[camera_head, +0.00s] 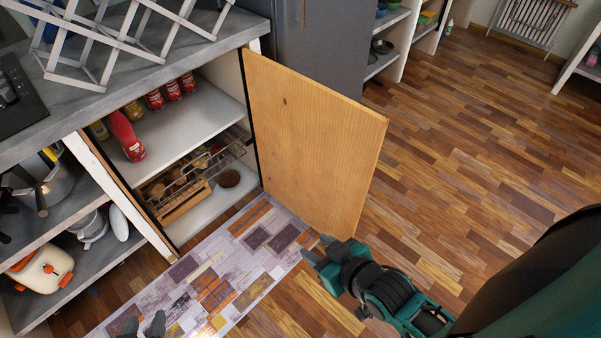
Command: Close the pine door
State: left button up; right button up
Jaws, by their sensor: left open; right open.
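The pine door (312,135) stands open, swung out to the right from the cabinet on its hinged side. Its wooden face is toward me. My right gripper (317,249) is open and empty at the door's lower edge, near the bottom right corner. I cannot tell whether it touches the door. My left gripper (142,326) is open and empty at the bottom edge of the view, above the patterned mat. Only its fingertips show. The open cabinet (190,119) shows a shelf with red cans and bottles, and a wire rack below.
A patterned mat (217,268) lies on the wood floor in front of the cabinet. A folding drying rack (110,45) stands on the grey counter (75,100). Open shelves with pots are at left. A grey appliance (318,45) stands behind the door. The floor at right is clear.

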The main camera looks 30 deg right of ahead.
aim_at(318, 148)
jog(key=l+u, duration=0.1)
jog(key=u, duration=1.05)
jog(key=k+l, duration=0.15)
jog(key=l, duration=0.3)
jog(key=k+l, duration=0.15)
jog(key=l, duration=0.25)
jog(key=k+l, duration=0.15)
jog(key=l, duration=0.3)
jog(key=k+l, duration=0.1)
jog(key=l, duration=0.35)
jog(key=k+l, duration=0.15)
jog(key=l, duration=0.3)
jog(key=k+l, duration=0.15)
jog(key=l, duration=0.25)
jog(key=k+l, duration=0.15)
jog(key=l, duration=0.3)
jog(key=k+l, duration=0.15)
jog(key=l, duration=0.3)
jog(key=k+l, duration=0.15)
jog(key=k, duration=0.2)
jog(key=k+l, duration=0.15)
jog(key=k, duration=0.25)
jog(key=i+u, duration=0.3)
jog(key=i+l+u, duration=0.3)
jog(key=i, duration=0.2)
jog(key=i+j, duration=0.05)
